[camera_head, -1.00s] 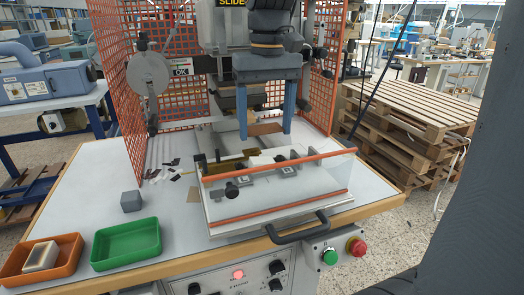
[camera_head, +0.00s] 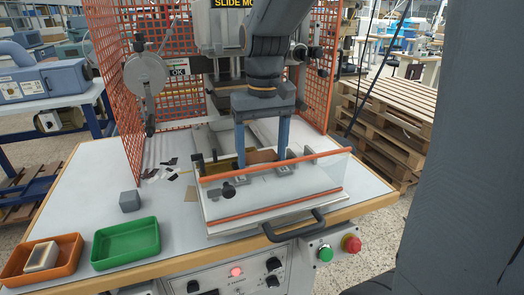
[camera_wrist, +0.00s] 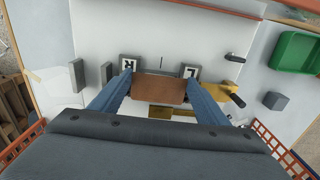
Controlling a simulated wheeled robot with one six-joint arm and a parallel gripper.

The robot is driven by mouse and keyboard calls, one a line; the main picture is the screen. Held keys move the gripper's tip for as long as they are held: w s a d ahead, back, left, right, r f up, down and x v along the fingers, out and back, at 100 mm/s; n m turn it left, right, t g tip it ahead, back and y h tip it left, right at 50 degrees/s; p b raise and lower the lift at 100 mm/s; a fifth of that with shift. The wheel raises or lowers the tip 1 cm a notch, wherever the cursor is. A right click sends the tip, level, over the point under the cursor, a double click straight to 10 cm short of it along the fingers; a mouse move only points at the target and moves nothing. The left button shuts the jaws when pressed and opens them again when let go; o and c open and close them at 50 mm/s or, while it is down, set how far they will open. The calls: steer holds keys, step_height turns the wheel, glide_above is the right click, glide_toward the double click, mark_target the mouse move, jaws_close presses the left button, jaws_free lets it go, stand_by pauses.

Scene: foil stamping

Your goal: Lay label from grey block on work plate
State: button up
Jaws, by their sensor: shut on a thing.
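My gripper (camera_head: 262,162) is shut on a brown, flat label (camera_head: 261,156), held by its two side edges between the blue fingers. The label (camera_wrist: 158,89) also shows between the fingertips in the wrist view. It is over the white plate (camera_wrist: 160,30) of the machine, close to two grey stops marked R (camera_wrist: 130,62) and L (camera_wrist: 189,71). I cannot tell whether the label touches the plate. The grey block (camera_head: 130,201) stands on the table at the left, with nothing on its top; it shows at the right in the wrist view (camera_wrist: 275,100).
A clear guard with orange edges (camera_head: 272,211) stands in front of the plate, near the fingers. Orange mesh (camera_head: 115,95) flanks the machine. A green tray (camera_head: 126,240) and an orange tray (camera_head: 20,276) holding a pale block sit at the left front.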

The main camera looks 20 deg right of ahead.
mark_target(263, 160)
steer(key=shift+f, duration=0.15)
steer(key=o, duration=1.1)
step_height(263, 160, up, 13)
steer(key=b, duration=0.2)
steer(key=shift+f, duration=0.15)
steer(key=shift+d, duration=0.1)
